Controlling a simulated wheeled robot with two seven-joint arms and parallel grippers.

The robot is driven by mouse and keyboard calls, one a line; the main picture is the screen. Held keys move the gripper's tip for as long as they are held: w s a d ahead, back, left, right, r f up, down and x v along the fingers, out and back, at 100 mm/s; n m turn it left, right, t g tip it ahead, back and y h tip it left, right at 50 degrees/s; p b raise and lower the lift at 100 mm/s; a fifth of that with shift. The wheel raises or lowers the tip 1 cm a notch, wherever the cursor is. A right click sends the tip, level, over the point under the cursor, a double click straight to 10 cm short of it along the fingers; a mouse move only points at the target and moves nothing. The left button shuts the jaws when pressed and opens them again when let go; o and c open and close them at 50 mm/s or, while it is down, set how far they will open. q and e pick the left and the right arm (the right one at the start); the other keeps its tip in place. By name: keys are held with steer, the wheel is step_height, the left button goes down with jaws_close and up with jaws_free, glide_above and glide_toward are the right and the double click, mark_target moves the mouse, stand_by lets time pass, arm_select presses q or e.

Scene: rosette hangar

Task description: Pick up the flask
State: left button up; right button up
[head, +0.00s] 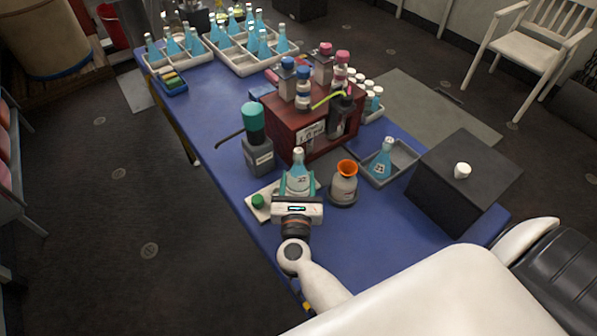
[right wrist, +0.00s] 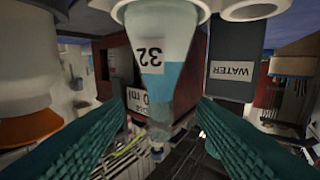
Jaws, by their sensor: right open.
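In the right wrist view, the picture is inverted: the flask (right wrist: 160,52), labelled 32, hangs neck down between the spread fingers of the gripper (right wrist: 160,115). A gap shows beside each finger there. Another blue flask (head: 383,161) stands in a grey tray (head: 402,154) to the right. My left gripper is not in view.
A grey bottle with a teal cap (head: 258,150) stands left of the flask; its WATER label shows in the wrist view (right wrist: 232,72). A vessel with an orange funnel (head: 345,182) is close on the right. A red-brown rack (head: 290,122) stands behind. A dark box (head: 462,185) is at right.

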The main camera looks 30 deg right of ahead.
mark_target(298, 167)
steer(key=p+x, duration=0.1)
steer(key=x, duration=0.4)
steer(key=shift+w+r, duration=0.1)
steer(key=shift+w+d, duration=0.1)
steer(key=shift+w, duration=0.05)
steer(key=shift+c, duration=1.1)
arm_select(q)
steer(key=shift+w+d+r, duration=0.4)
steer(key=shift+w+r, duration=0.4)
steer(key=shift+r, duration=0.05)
arm_select(e)
jaws_close()
